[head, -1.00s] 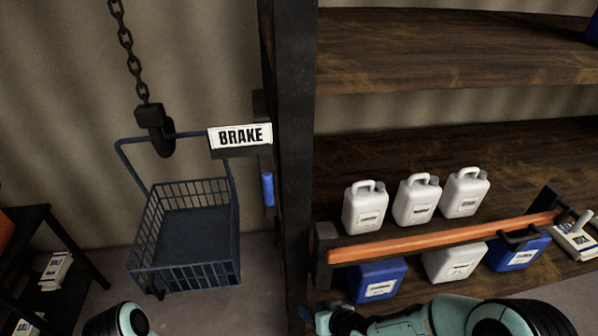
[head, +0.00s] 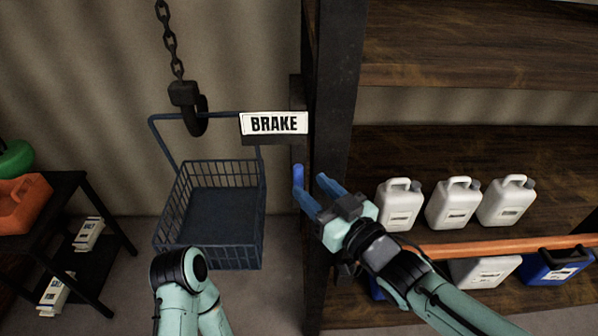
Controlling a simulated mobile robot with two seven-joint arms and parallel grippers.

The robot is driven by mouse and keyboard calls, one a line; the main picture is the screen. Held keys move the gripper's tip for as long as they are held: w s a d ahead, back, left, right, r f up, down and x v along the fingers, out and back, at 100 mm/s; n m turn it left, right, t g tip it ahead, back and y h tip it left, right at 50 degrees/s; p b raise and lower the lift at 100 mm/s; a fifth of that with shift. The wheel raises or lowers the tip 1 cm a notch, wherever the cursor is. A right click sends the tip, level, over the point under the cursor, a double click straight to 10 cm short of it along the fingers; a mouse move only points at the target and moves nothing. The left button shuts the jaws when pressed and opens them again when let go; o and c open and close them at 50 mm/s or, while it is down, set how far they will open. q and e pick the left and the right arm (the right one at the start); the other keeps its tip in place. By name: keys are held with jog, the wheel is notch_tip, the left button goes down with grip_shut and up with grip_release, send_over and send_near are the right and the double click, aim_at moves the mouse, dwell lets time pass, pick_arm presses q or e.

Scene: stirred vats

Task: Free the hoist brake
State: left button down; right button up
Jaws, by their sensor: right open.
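The brake sign (head: 274,124), a white plate with black letters, is fixed beside the dark shelf post. Below it hangs the brake's blue handle (head: 298,174), upright and partly hidden by a finger. My right gripper (head: 309,187) is open, its two blue fingers pointing up and left at the lower part of the handle. I cannot tell whether it touches the handle. The hoist hook (head: 193,112) hangs on a chain (head: 169,40) and carries a dark blue wire basket (head: 212,215). My left arm shows at the bottom, but its gripper is out of view.
A dark post (head: 335,90) stands just right of the handle. Shelves behind it hold white jugs (head: 453,203), with an orange bar (head: 490,246) across the front. A small black rack (head: 75,200) with an orange container (head: 24,203) stands at the left.

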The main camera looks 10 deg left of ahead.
aim_at(302, 178)
jog(key=p+x, duration=0.1)
jog(key=x, duration=0.4)
jog(key=shift+w+a, duration=0.25)
jog(key=shift+w, duration=0.05)
grip_shut()
